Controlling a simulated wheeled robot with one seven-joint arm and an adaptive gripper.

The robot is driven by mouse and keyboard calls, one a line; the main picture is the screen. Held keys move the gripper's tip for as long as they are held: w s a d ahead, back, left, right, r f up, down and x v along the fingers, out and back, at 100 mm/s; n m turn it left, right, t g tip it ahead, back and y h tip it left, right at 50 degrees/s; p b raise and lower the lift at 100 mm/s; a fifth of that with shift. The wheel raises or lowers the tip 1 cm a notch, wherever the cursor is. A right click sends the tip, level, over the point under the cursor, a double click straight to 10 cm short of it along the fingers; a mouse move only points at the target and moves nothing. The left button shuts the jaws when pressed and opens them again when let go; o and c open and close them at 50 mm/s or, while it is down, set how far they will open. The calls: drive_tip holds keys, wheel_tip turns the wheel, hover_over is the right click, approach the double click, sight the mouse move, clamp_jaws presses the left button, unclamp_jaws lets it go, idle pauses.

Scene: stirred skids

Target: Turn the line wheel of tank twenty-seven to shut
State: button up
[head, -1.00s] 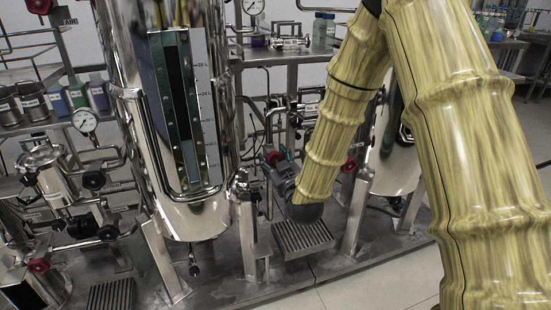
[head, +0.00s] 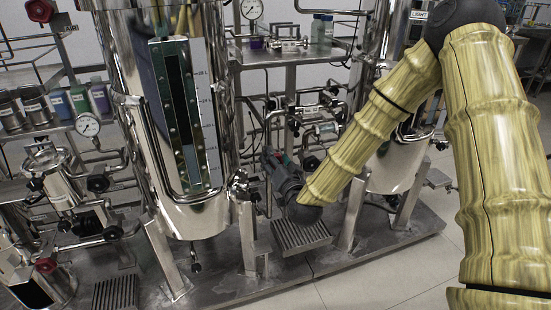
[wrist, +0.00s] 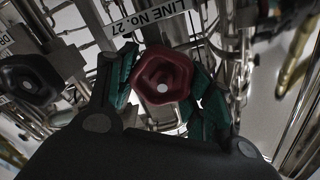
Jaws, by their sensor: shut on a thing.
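A red hand wheel (wrist: 162,86) with a pale centre sits between the green finger pads of my gripper (wrist: 165,95) in the wrist view. The pads press it from both sides, so my gripper is shut on it. In the head view my gripper (head: 271,157) reaches into the piping just right of the large polished tank (head: 185,215). The wheel is mostly hidden there by my gripper and wrist.
A black hand wheel (wrist: 30,79) is close left of my gripper in the wrist view. Pipes and small valves (head: 293,122) crowd behind it. A slatted grate (head: 300,237) lies below my wrist. Tank legs (head: 247,240) stand nearby. Open floor (head: 400,270) is at the front right.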

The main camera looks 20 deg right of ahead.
drive_tip(key=m, duration=0.6)
drive_tip(key=shift+d+f+m, duration=0.25)
drive_tip(key=shift+m, duration=0.05)
drive_tip(key=m, duration=0.2)
drive_tip(key=m+b, duration=0.1)
drive_tip(key=m, duration=0.3)
drive_tip(key=shift+f, duration=0.3)
drive_tip(key=m+b, duration=0.2)
drive_tip(key=m, duration=0.2)
drive_tip(key=shift+f, duration=0.1)
drive_tip(key=m+b, duration=0.2)
drive_tip(key=m, duration=0.1)
drive_tip(key=shift+a+f+m, duration=0.1)
drive_tip(key=shift+f+m, duration=0.05)
drive_tip(key=shift+m, duration=0.15)
drive_tip(key=m+b, duration=0.2)
drive_tip(key=m, duration=0.1)
drive_tip(key=shift+a, duration=0.15)
drive_tip(key=shift+m+b, duration=0.4)
drive_tip(key=shift+m, duration=0.5)
drive_tip(key=shift+a+r, duration=0.1)
drive_tip(key=shift+r, duration=0.1)
drive_tip(key=o, duration=1.1)
drive_tip(key=shift+c, duration=0.2)
